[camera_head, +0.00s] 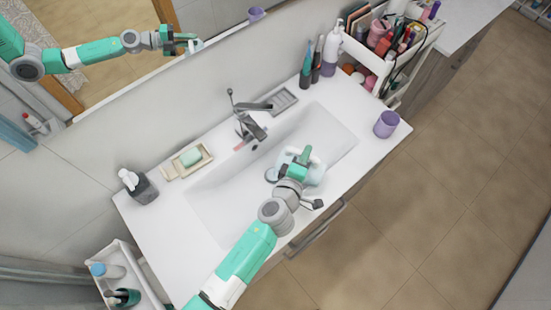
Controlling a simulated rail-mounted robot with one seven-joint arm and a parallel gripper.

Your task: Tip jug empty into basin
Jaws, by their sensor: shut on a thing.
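The white basin (225,192) is sunk into the counter, with a dark tap (248,122) at its back edge. My gripper (304,157) is over the right part of the basin and is shut on a pale bluish-white jug (315,173). My wrist and gripper hide much of the jug, so its tilt and any water in it cannot be told. The mirror at the back reflects my arm and gripper with a small part of a pale object.
A purple cup (386,124) stands on the right of the counter (345,189). A soap dish (187,162), a grey dispenser (138,186), bottles (332,48) and a filled cosmetics cart (393,55) stand around the basin. The counter's front edge is clear.

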